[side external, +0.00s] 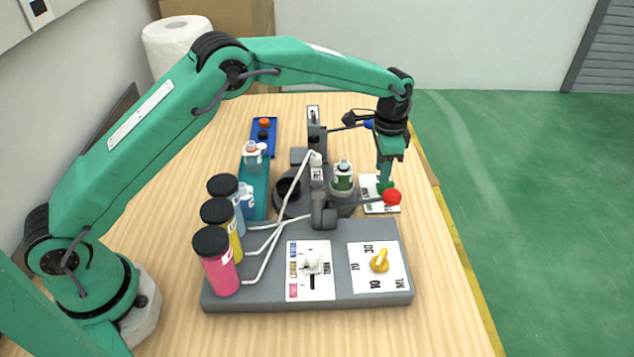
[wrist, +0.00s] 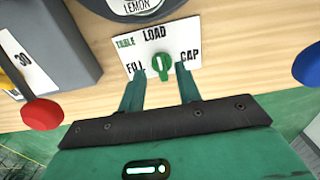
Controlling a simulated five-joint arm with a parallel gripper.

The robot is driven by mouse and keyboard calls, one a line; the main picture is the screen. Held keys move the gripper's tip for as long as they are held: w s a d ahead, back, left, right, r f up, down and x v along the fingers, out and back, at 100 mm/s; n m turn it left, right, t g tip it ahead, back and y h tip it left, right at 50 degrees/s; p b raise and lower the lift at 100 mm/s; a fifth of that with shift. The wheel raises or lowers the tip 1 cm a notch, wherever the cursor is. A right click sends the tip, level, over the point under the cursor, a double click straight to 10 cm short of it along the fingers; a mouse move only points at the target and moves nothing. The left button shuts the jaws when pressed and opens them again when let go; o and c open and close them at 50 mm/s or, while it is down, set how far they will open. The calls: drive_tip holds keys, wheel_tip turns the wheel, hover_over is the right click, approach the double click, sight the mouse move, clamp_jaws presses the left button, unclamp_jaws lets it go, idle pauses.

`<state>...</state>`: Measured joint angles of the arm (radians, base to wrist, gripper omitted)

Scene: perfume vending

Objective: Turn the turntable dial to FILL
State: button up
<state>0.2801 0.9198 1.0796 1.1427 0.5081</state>
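The turntable dial is a green knob (wrist: 162,67) on a white plate (wrist: 186,46) marked TABLE, LOAD, FILL and CAP. In the wrist view its white mark points up toward LOAD; FILL is to its lower left and CAP to its right. My gripper (wrist: 160,75) is open, with one finger on each side of the knob. A gap shows between the knob and each finger. In the side view my gripper (side external: 386,178) points down over the plate (side external: 378,207) and partly hides the knob.
A red ball-ended lever (side external: 392,197) is close to my gripper; a blue one (side external: 368,124) is behind. The turntable (side external: 292,208) carries a bottle (side external: 343,176). The grey console (side external: 340,300) has white and yellow knobs. Table is clear at right.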

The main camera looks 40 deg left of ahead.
sight(385, 187)
drive_tip(key=shift+f, duration=1.8)
clamp_jaws()
